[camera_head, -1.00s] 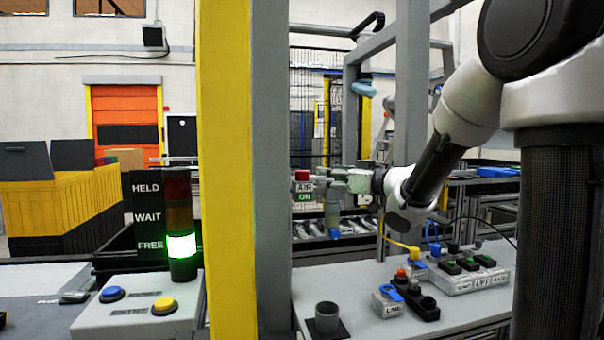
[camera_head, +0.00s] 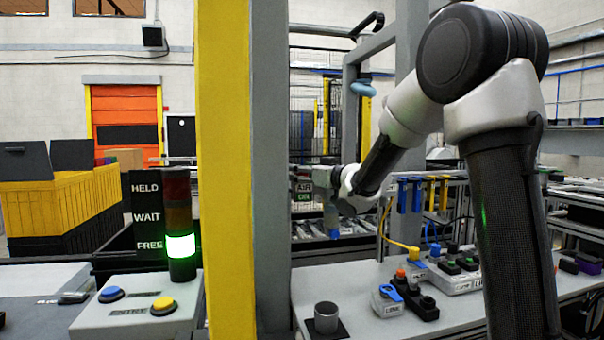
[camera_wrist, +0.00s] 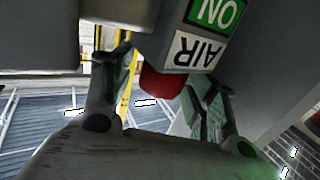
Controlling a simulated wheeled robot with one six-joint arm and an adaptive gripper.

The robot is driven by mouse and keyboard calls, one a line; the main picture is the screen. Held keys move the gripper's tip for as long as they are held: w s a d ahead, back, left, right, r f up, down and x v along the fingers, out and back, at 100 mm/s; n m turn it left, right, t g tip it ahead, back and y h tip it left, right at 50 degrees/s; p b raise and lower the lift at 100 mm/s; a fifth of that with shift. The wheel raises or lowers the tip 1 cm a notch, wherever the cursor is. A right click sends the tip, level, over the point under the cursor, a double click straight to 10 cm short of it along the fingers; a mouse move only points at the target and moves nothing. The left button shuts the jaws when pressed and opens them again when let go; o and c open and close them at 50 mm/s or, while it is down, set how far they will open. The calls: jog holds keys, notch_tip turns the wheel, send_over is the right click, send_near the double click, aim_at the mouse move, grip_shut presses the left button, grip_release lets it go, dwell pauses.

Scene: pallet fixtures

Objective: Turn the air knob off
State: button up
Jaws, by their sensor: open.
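The red air knob (camera_wrist: 160,83) shows in the wrist view below the AIR ON label (camera_wrist: 205,35), which appears upside down there. My gripper (camera_wrist: 162,78) is open, with one finger on each side of the knob. I cannot tell whether either finger touches it. My gripper (camera_head: 322,184) is at the label's upper right, and the knob is hidden or too dark to make out there.
The grey post (camera_head: 271,170) and yellow post (camera_head: 226,170) stand just left. A stack light (camera_head: 181,245) glows green at FREE.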

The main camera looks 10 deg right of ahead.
jog(key=c, duration=1.1)
jog(key=shift+o, duration=0.2)
jog(key=shift+a+m+h, duration=0.1)
jog(key=shift+m+h, duration=0.2)
jog(key=shift+h, duration=0.1)
jog(key=shift+a+m+t+h, duration=0.1)
jog(key=shift+m+t+h, duration=0.7)
jog(key=shift+h, duration=0.4)
jog(key=shift+m+t+h, duration=0.4)
jog(key=shift+m+h, duration=1.4)
jog(key=shift+h, duration=0.9)
jog(key=o, duration=1.1)
jog(key=shift+c, duration=0.2)
